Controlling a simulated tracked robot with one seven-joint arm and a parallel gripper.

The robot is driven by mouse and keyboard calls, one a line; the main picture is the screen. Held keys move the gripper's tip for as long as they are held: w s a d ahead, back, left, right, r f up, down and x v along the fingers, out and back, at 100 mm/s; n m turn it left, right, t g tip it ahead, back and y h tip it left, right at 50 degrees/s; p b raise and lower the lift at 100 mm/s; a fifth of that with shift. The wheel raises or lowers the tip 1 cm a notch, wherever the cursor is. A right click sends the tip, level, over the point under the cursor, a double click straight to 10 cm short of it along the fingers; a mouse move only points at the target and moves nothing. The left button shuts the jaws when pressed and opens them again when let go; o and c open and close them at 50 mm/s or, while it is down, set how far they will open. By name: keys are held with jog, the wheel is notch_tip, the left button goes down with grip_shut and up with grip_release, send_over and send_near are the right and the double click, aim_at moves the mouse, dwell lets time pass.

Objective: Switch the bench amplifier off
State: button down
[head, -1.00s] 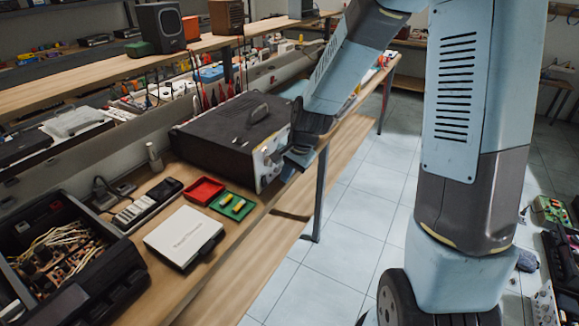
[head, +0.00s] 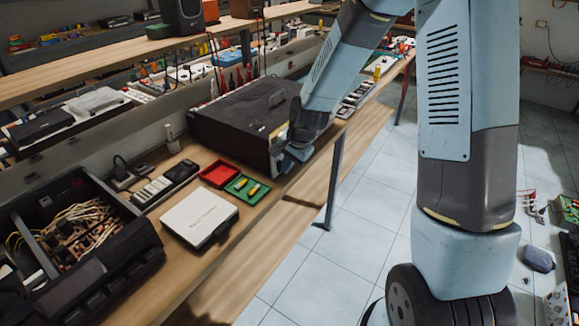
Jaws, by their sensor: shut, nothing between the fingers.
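The bench amplifier (head: 240,115) is a large black box with a handle on top, standing on the wooden bench. Its pale front panel (head: 277,155) faces right, and most of it is hidden behind my gripper and the viewing angle. My gripper (head: 288,160) is at that front panel, close to it or touching; I cannot tell which. Its fingers look shut and hold nothing. The amplifier's switch and its position cannot be made out.
A red tray (head: 219,174) and a green tray (head: 246,188) lie before the amplifier. A white case (head: 199,217), a power strip (head: 165,184) and an open black box of wires (head: 75,235) stand nearer.

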dwell(0.3)
jog(key=shift+w+a+f, duration=0.1)
jog(key=shift+w+a, duration=0.05)
jog(key=shift+a, duration=0.05)
